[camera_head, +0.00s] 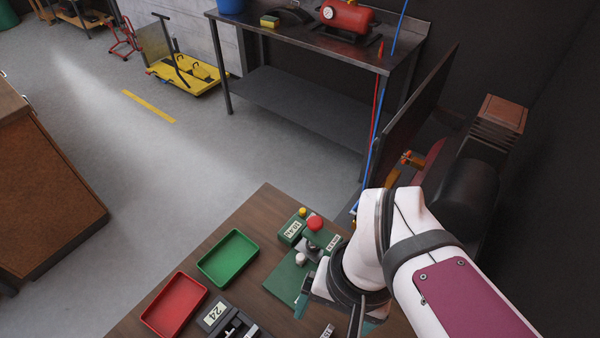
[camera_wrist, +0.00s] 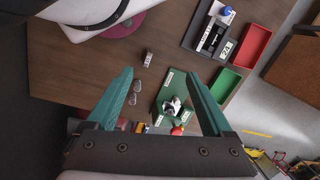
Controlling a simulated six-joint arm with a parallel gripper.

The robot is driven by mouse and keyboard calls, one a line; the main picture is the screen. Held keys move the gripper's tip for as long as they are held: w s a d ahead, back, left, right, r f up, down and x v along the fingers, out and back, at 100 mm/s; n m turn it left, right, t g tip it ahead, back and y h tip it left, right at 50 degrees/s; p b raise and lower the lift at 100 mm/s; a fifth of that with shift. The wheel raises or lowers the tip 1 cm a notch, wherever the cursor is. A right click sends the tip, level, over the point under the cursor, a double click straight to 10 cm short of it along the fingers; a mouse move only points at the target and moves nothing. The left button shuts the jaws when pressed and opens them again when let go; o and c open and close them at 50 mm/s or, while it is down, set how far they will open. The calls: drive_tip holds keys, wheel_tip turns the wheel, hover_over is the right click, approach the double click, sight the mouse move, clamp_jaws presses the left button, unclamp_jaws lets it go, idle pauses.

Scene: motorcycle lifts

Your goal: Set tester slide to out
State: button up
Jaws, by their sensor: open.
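The tester appears to be the green unit (camera_head: 285,282) on the brown table, with a red knob (camera_head: 314,222), a small yellow knob (camera_head: 303,211), a white knob (camera_head: 300,259) and pale labels. My arm hides part of its right side. In the wrist view the green unit (camera_wrist: 163,108) lies beyond and between my fingers, with dark and white parts on it. I cannot tell which part is the slide or its position. My gripper (camera_wrist: 160,75) is open and empty, its teal fingers apart and above the table, not visibly touching the tester.
A green tray (camera_head: 228,258) and a red tray (camera_head: 174,304) lie left of the tester. A black device labelled 24 (camera_head: 215,314) sits at the table's front. Small clear items (camera_wrist: 135,92) and a small block (camera_wrist: 149,57) lie nearby. Bare wood (camera_wrist: 85,65) lies around them.

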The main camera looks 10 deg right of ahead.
drive_tip(key=shift+h, duration=0.5)
drive_tip(key=w, duration=1)
drive_tip(key=shift+f, duration=0.2)
drive_tip(key=c, duration=0.4)
drive_tip(key=shift+o, duration=0.2)
hover_over(301, 256)
wheel_tip(301, 256, down, 4)
drive_tip(key=shift+h, duration=0.4)
wheel_tip(301, 256, down, 15)
drive_tip(key=shift+f, duration=0.1)
clamp_jaws()
